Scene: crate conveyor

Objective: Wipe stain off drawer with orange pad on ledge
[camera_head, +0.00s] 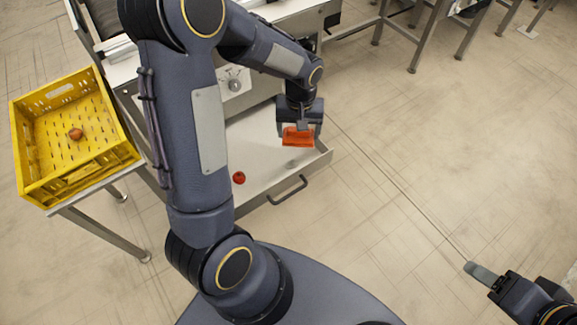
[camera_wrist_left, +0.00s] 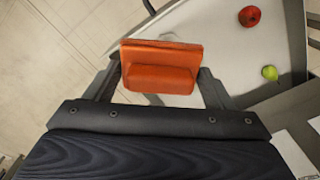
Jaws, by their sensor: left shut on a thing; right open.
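My left gripper (camera_head: 299,122) is shut on the orange pad (camera_head: 298,137) and holds it over the right end of the open, pale drawer (camera_head: 262,150). In the left wrist view the pad (camera_wrist_left: 162,66) sits between both fingers of the left gripper (camera_wrist_left: 160,82), and the drawer (camera_wrist_left: 215,50) lies beneath it. A faint grey mark (camera_head: 292,163) shows on the drawer floor just below the pad; I cannot tell whether it is stain or shadow. I cannot tell whether the pad touches the drawer. My right gripper (camera_head: 482,273) is open and empty, low at the right.
A red fruit (camera_head: 239,177) lies in the drawer; a green fruit (camera_wrist_left: 270,73) also shows in the left wrist view. The drawer's dark handle (camera_head: 288,190) faces front. A yellow crate (camera_head: 128,152) holding a brownish fruit (camera_head: 76,134) stands left. The floor at right is clear.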

